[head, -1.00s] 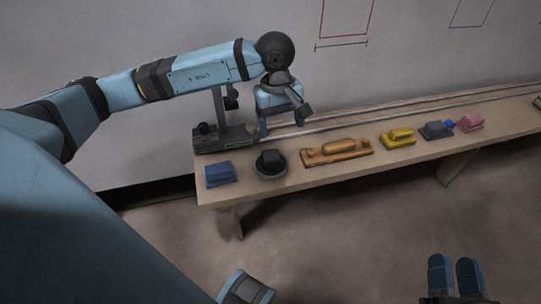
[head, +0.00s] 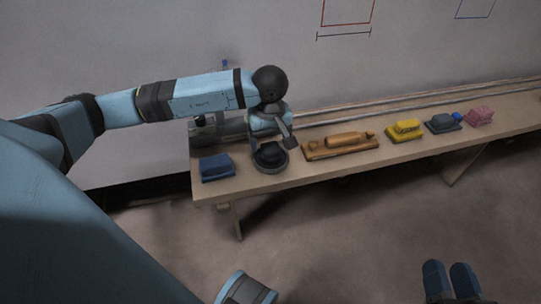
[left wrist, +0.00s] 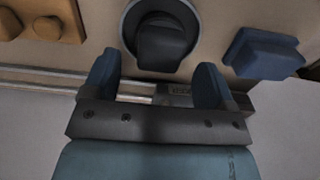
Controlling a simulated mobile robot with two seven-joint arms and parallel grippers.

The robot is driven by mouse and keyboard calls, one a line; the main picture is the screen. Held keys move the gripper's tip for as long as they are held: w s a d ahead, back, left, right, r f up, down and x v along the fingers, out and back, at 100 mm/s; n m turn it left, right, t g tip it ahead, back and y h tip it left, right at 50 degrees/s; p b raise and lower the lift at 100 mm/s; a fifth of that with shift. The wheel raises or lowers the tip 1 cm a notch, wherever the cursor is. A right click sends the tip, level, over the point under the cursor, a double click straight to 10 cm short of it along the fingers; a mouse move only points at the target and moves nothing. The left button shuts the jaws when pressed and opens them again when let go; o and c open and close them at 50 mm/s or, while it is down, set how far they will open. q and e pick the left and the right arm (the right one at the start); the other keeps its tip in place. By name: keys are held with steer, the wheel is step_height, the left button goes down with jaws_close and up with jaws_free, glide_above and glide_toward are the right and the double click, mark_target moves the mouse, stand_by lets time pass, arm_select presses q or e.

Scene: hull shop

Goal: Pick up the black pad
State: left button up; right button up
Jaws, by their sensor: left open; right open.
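The black pad (head: 269,156) is a dark block in a round dark dish (head: 273,169) near the left end of the bench. In the left wrist view the black pad (left wrist: 163,42) shows beyond the fingertips, roughly centred between them, with the dish rim (left wrist: 131,22) around it. My left gripper (left wrist: 157,75) is open, with nothing between its fingers. In the head view it hangs just above the pad, and its wrist partly covers the dish. My right gripper (head: 452,280) is open and empty, low at the right, away from the bench.
A blue block (head: 216,167) stands left of the dish. Rails (head: 420,100) run along the bench's back.

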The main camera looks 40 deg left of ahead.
mark_target(270, 146)
arm_select(q)
step_height(270, 146, down, 2)
steer(key=shift+f, duration=0.1)
arm_select(e)
steer(key=shift+f, duration=0.6)
arm_select(q)
steer(key=c, duration=1)
step_height(270, 146, up, 20)
steer(key=p, duration=0.5)
steer(key=shift+p, duration=0.35)
arm_select(e)
step_height(270, 146, up, 8)
steer(key=t, duration=0.2)
steer(key=shift+s+d+m+t, duration=0.15)
steer(key=shift+d+m+t, duration=0.15)
steer(key=shift+d+t, duration=0.1)
steer(key=shift+f, duration=0.1)
